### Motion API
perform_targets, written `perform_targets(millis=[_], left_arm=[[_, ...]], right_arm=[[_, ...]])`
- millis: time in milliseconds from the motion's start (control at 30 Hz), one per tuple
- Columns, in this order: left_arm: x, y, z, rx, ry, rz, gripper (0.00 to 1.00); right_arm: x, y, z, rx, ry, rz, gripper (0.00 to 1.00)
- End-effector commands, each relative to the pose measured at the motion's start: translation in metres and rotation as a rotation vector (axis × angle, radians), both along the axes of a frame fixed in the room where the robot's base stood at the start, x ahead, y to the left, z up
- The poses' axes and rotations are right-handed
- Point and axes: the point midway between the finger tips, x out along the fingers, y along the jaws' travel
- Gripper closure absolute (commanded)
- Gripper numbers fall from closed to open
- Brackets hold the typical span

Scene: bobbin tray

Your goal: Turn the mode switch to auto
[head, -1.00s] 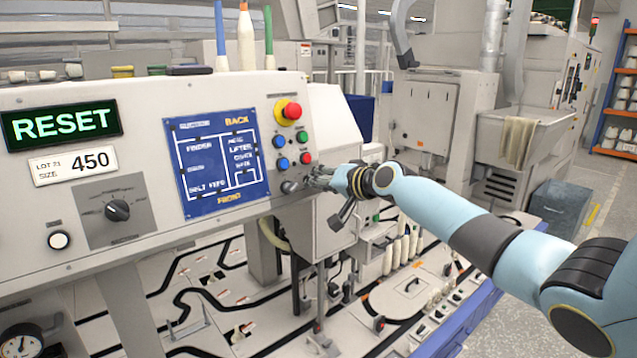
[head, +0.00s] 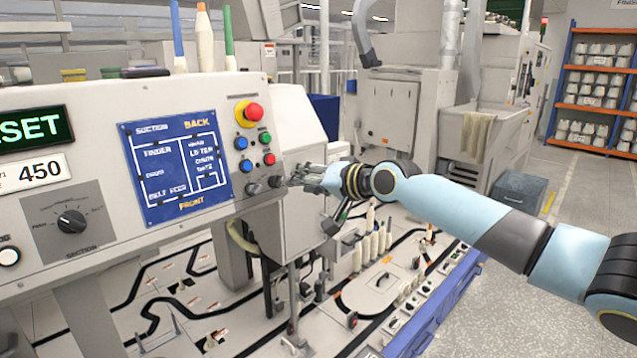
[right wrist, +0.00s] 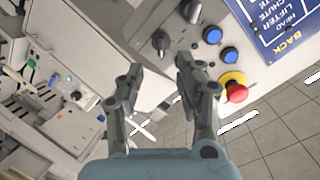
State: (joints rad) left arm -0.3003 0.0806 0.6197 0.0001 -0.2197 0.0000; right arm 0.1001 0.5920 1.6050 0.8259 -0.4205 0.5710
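Two small dark knobs sit at the panel's lower right corner: a left knob (head: 253,188) and a right knob (head: 275,181). I cannot read labels that tell which is the mode switch. In the right wrist view the knobs show as one nearer my fingers (right wrist: 160,42) and one farther off (right wrist: 191,10). My right gripper (head: 296,177) is just right of the right knob. In the right wrist view its two fingers (right wrist: 157,70) are spread, with the nearer knob just beyond the gap and nothing held. My left gripper is not in view.
A red emergency button (head: 253,112) on yellow, blue buttons and smaller green and red ones sit above the knobs. A grey box (head: 300,225) stands below my right gripper.

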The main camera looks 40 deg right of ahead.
Motion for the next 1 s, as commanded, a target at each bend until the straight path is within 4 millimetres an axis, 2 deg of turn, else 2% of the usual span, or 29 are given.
perform_targets(millis=[100,300,900,967,1000], left_arm=[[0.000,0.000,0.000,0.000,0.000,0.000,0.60],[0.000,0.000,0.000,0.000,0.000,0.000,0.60],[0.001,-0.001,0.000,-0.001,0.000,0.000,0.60],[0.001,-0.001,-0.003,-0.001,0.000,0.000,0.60],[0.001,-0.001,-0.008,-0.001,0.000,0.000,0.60]], right_arm=[[-0.024,-0.003,0.006,-0.008,0.002,0.004,0.64],[-0.043,-0.005,0.012,-0.002,0.000,0.001,0.64],[-0.045,-0.005,0.013,0.001,0.000,0.001,0.64],[-0.046,-0.005,0.008,0.002,0.003,0.001,0.64],[-0.047,-0.003,0.000,0.006,0.009,0.000,0.64]])
